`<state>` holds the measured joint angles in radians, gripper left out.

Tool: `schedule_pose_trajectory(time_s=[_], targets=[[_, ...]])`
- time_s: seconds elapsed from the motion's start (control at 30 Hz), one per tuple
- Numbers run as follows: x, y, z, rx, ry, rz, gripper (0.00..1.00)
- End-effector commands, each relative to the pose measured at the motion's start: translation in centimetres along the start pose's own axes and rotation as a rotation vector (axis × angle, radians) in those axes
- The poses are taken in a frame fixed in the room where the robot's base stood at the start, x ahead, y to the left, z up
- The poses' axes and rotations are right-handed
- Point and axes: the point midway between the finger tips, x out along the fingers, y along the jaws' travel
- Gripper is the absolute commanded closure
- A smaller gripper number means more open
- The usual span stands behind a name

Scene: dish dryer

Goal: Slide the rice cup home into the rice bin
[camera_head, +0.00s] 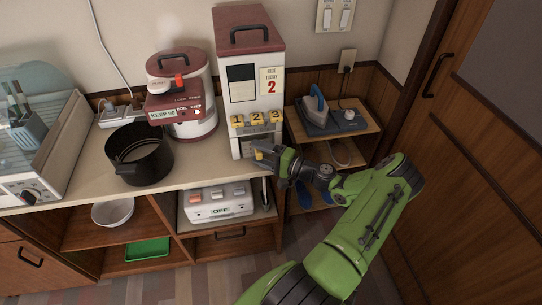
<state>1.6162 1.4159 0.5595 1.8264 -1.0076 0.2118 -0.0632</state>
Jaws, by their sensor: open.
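The rice bin (240,85) is a tall white box with a dark red lid and black handle, standing on the counter. Its front has a dark window, a label with a red 2, and yellow keys marked 1, 2 and 3. Below the keys is a low opening, where part of what looks like the rice cup (250,144) shows. My gripper (264,152) is open at the right of this opening, close to the cup. The gripper hides part of the opening, so I cannot tell how far in the cup sits or whether they touch.
A red and white rice cooker (198,118) and a black pot (140,155) stand left of the bin. A shelf at the right holds an iron (315,100). A white device (218,204) sits below the counter. A wooden door (485,130) stands at the right.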

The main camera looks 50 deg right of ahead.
Motion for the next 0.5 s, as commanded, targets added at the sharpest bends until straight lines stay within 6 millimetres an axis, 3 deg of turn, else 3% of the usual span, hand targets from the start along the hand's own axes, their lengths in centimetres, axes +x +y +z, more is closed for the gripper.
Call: schedule_pose_trajectory(time_s=[0.5], targets=[[-13.2,-0.1,-0.1,-0.002,0.004,0.002,0.32]])
